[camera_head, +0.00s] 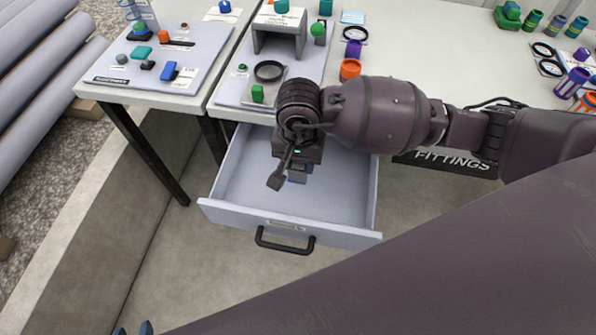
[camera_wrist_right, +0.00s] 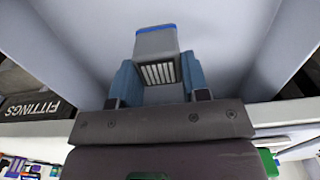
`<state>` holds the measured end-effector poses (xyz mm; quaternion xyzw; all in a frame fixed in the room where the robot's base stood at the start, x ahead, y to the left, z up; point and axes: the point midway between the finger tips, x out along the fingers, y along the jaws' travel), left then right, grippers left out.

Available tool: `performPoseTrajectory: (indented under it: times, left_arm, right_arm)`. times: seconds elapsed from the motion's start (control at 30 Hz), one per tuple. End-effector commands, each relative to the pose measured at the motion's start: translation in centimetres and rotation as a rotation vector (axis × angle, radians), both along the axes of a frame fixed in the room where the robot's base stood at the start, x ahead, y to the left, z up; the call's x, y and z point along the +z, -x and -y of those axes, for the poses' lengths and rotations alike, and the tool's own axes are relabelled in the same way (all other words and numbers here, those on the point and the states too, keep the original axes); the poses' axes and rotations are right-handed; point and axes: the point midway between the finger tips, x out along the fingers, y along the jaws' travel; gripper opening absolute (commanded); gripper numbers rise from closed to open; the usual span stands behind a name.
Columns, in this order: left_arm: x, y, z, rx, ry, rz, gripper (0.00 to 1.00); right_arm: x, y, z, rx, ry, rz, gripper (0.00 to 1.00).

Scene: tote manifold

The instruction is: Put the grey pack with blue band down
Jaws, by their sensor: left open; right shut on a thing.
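The grey pack with blue band (camera_wrist_right: 158,48) shows in the right wrist view between the two blue fingers of my right gripper (camera_wrist_right: 160,82). It is grey with a blue strip along its far edge and a striped face towards the camera. In the head view my right gripper (camera_head: 297,178) points down inside the open drawer (camera_head: 345,205), and its wrist mostly hides the pack. I cannot tell whether the pack touches the drawer floor. My left gripper (camera_head: 133,328) shows only as two separated blue fingertips at the bottom left edge of the head view.
The drawer floor around my right gripper looks clear. The drawer's front has a black handle (camera_head: 285,243). A FITTINGS sign (camera_head: 450,160) is at right.

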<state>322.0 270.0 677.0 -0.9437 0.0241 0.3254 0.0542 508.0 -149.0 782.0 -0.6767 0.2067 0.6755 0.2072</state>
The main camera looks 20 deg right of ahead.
Motion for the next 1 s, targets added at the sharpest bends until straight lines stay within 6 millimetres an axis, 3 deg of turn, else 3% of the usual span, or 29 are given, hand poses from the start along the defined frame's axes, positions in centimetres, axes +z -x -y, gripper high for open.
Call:
performPoseTrajectory:
  times: [0.3,0.83,0.87,1.0]
  left_arm:
    - [-1.6,0.8,-0.2,0.002,-0.002,-0.033,0.43]
    - [-1.3,0.5,-0.1,0.002,-0.002,-0.022,0.43]
    - [-1.2,0.4,-0.1,0.002,-0.002,-0.021,0.43]
    - [-1.4,0.5,-0.1,0.001,-0.001,-0.023,0.43]
  right_arm:
    - [-5.0,0.2,0.0,-0.002,0.0,-0.007,0.18]
    - [-5.7,0.0,0.0,-0.001,0.001,-0.003,0.18]
    - [-5.6,0.1,0.0,-0.001,0.001,-0.002,0.47]
    - [-5.6,0.1,0.0,-0.001,0.001,-0.002,0.68]
